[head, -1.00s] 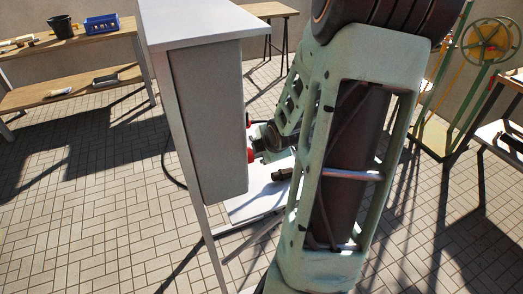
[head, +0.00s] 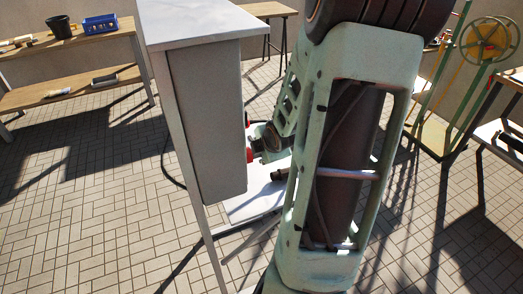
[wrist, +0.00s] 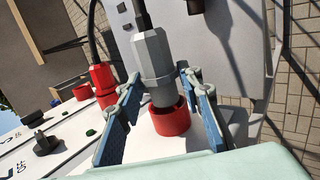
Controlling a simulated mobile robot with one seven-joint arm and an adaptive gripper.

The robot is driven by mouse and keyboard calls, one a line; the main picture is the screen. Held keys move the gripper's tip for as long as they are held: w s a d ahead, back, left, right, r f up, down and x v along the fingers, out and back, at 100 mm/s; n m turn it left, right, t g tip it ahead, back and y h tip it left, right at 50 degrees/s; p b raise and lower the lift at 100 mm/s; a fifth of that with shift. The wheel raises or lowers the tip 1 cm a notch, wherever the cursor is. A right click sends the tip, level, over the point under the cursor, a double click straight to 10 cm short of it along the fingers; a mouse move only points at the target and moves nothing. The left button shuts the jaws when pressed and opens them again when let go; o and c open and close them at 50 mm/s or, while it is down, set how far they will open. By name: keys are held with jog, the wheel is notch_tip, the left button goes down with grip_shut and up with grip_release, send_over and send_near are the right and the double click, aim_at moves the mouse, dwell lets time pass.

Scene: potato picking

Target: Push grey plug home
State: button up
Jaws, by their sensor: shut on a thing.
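The grey plug (wrist: 153,58) is a faceted grey body with a dark cable at its upper end in the wrist view. In the head view, my gripper (head: 266,140) is beside the right face of the grey cabinet (head: 208,125), close to a red part (head: 249,155). My arm hides much of this area, and the plug is not clear there.
A red connector (wrist: 103,78) with a black cable stands left of the plug in the wrist view. A shelf bench (head: 75,87) is at the back left, a small table (head: 266,10) behind the cabinet, and a green frame with a yellow wheel (head: 487,40) at right. Tiled floor lies open at left.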

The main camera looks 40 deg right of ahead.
jog(key=shift+a, duration=0.1)
dwell(0.6)
jog(key=shift+w+a+b, duration=0.15)
jog(key=shift+a+b, duration=0.15)
jog(key=shift+a, duration=0.1)
jog(key=o, duration=1.4)
jog(key=shift+a, duration=0.1)
jog(key=shift+o, duration=0.2)
